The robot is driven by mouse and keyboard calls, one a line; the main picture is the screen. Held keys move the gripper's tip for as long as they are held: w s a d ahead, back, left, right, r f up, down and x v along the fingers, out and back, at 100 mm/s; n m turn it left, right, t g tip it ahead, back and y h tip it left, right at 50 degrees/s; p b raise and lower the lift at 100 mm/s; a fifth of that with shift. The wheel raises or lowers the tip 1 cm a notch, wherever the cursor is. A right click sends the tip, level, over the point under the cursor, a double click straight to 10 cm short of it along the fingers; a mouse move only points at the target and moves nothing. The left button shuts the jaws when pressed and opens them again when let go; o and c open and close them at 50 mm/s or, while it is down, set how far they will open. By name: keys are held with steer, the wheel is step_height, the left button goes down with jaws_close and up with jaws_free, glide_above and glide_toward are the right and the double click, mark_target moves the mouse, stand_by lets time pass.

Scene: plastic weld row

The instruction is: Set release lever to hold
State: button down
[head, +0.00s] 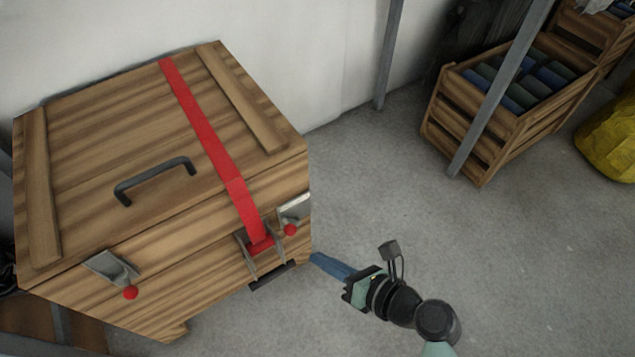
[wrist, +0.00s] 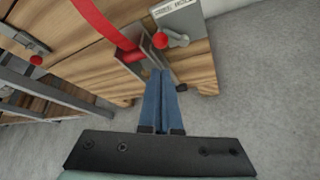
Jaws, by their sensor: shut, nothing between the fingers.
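A wooden crate (head: 90,130) has a red strap (head: 205,130) over its lid, running down to a grey metal ratchet buckle (head: 262,252) on the front. A dark bar (head: 272,277) sits at the buckle's lower end; I cannot tell for sure that it is the release lever. In the wrist view the buckle (wrist: 133,58) is just beyond my fingertips. My gripper (head: 314,258) is shut and empty, its blue fingers together, right of the buckle near the crate's front corner. In the wrist view the fingertips (wrist: 161,74) overlap the buckle's lower right; contact is unclear.
Two metal latches with red knobs flank the buckle, a left one (head: 112,268) and a right one (head: 294,207). A black handle (head: 155,178) is on the lid. A slatted crate (head: 470,130) stands behind a grey post (head: 500,90). The floor (head: 400,190) between is clear.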

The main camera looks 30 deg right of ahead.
mark_target(293, 225)
steer(key=b+x, duration=0.4)
steer(key=x, duration=0.4)
steer(key=shift+b, duration=0.4)
steer(key=shift+w+r+p, duration=0.1)
steer(key=shift+r+p, duration=0.1)
steer(key=shift+p, duration=0.65)
steer(key=shift+d+f, duration=0.1)
